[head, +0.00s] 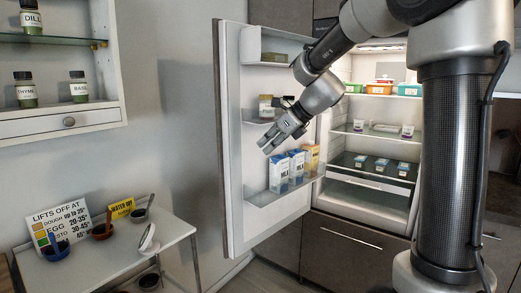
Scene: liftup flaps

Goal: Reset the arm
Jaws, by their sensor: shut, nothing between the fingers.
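My gripper (270,143) hangs at the end of my raised arm, in front of the open fridge door (235,150). It points down and to the left, and its fingers are shut with nothing between them. It is above and in front of the milk cartons (280,174) in the lower door shelf. I cannot tell how far it is from the door.
The fridge (370,205) stands open, with small containers on its shelves. A white side table (100,262) with bowls and a sign (60,228) is at the lower left. A wall shelf (55,42) holds spice jars. Open floor lies between table and fridge.

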